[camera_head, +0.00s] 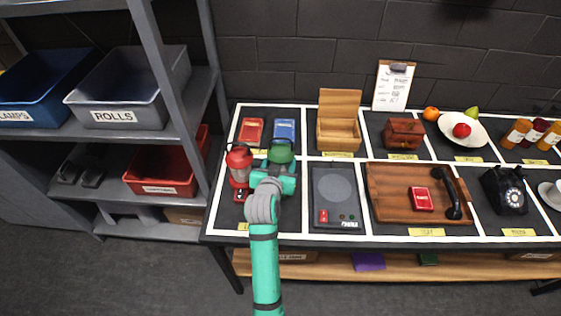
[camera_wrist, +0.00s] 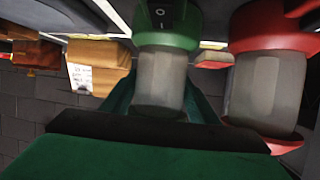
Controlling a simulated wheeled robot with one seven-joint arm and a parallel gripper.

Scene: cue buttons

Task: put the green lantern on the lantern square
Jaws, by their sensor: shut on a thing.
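The green lantern (camera_head: 281,151) stands at the right side of the front-left square of the table, partly hidden behind my gripper (camera_head: 274,178). In the wrist view the green lantern (camera_wrist: 160,82) fills the middle, its clear glass between the teal fingers of my gripper (camera_wrist: 162,100), which is shut on it. I cannot tell whether its base touches the table. The red lantern (camera_head: 239,164) stands just left of it in the same square, and shows close by in the wrist view (camera_wrist: 265,90). The front-left square (camera_head: 222,213) has a yellow label whose words are too small to read.
Red (camera_head: 251,131) and blue (camera_head: 285,130) boxes lie behind the lanterns. A dark device (camera_head: 334,190) lies to the right, then a wooden board (camera_head: 390,205) with a red box and a handset. A grey shelf rack (camera_head: 167,75) with bins stands close on the left.

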